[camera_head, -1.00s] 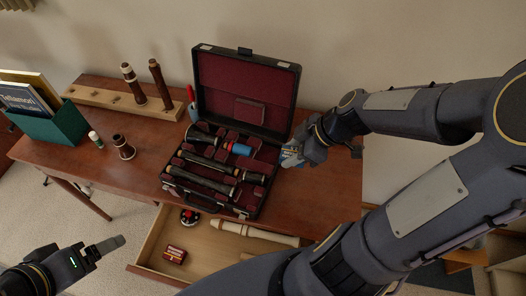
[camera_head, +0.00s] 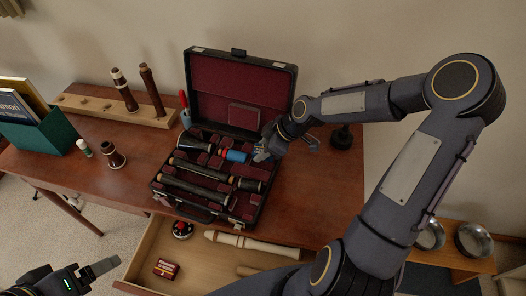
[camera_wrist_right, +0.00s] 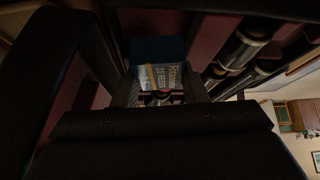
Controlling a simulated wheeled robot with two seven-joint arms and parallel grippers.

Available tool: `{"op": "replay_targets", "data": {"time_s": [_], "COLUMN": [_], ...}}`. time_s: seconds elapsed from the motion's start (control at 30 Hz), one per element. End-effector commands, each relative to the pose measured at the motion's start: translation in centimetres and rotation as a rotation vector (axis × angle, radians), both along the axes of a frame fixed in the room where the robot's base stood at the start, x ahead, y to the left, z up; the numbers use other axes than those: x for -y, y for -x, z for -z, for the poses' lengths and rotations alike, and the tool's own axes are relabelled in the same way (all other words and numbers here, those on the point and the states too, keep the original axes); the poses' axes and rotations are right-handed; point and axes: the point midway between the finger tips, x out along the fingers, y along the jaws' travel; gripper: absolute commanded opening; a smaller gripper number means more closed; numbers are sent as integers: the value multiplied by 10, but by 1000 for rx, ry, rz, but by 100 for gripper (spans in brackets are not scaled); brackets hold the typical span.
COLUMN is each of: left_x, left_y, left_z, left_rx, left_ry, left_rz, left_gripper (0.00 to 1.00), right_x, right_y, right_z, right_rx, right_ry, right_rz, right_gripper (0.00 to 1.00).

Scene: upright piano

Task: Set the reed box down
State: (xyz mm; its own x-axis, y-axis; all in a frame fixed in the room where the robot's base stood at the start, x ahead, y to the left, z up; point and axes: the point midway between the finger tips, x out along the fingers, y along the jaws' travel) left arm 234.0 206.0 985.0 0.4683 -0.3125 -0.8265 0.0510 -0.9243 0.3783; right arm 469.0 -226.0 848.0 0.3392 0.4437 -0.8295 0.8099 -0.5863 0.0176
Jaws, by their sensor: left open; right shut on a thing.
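The reed box (camera_wrist_right: 162,72) is blue with a pale lettered label and a yellow stripe; it sits between my right gripper's fingertips (camera_wrist_right: 160,92) in the right wrist view. In the head view my right gripper (camera_head: 263,152) is shut on it, just over the right inner side of the open instrument case (camera_head: 257,203). The box is mostly hidden there, and I cannot tell whether it touches the case. My left gripper (camera_head: 92,274) is open and empty at the lower left, away from the table.
The case's raised lid (camera_head: 212,75) stands behind. Below, the open drawer (camera_head: 146,255) holds a recorder (camera_head: 250,243) and a red box (camera_head: 166,269). A wooden peg stand (camera_head: 85,107) is at left.

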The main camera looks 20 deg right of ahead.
Motion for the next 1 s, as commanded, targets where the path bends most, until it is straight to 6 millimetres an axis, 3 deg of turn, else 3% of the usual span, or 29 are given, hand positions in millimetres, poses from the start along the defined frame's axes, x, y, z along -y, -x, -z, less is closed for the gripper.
{"op": "replay_targets", "data": {"time_s": [0.1, 0.83, 0.87, 1.0], "left_x": [0, 0, 0, 0], "left_y": [0, 0, 0, 0], "left_z": [1, 11, 11, 11], "left_rx": [0, 0, 0, 0], "left_ry": [0, 0, 0, 0], "left_rz": [0, 0, 0, 0], "left_gripper": [81, 81, 81, 81], "right_x": [-1, 0, 0, 0], "right_y": [0, 1, 1, 1], "right_z": [13, 24, 24, 24], "right_rx": [0, 0, 0, -1], "right_ry": [-1, 0, 0, -1], "right_rz": [-2, -1, -1, -2], "right_gripper": [14, 14, 43, 61]}}
